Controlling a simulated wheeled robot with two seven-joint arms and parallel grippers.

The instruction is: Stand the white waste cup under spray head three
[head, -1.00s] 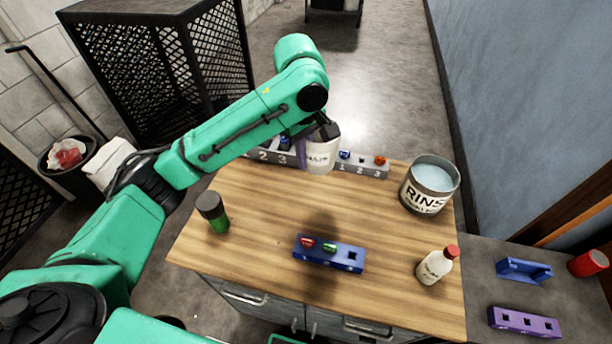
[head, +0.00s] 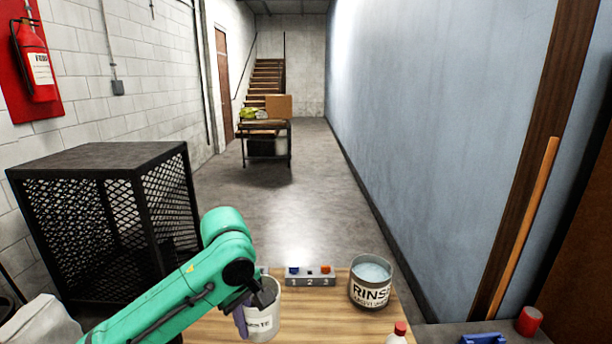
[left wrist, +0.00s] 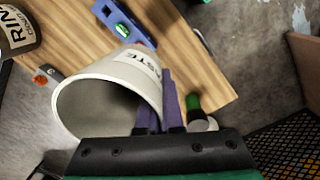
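The white waste cup (head: 265,323) is at the lower middle of the head view, near the table's left side, with part of its label readable. My left gripper (head: 242,320) is shut on the cup's wall at its left side. In the left wrist view the purple fingers (left wrist: 163,98) pinch the wall of the cup (left wrist: 115,88), whose mouth looks empty. Whether the cup touches the table cannot be told. I cannot make out spray head three. My right gripper is not in view.
A rinse can (head: 371,284) stands on the wooden table (head: 340,325), right of the cup. A red-capped bottle (head: 398,334) is at the front. The wrist view shows a blue block (left wrist: 128,22) and a green jar (left wrist: 193,104). A black mesh cage (head: 105,215) stands left.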

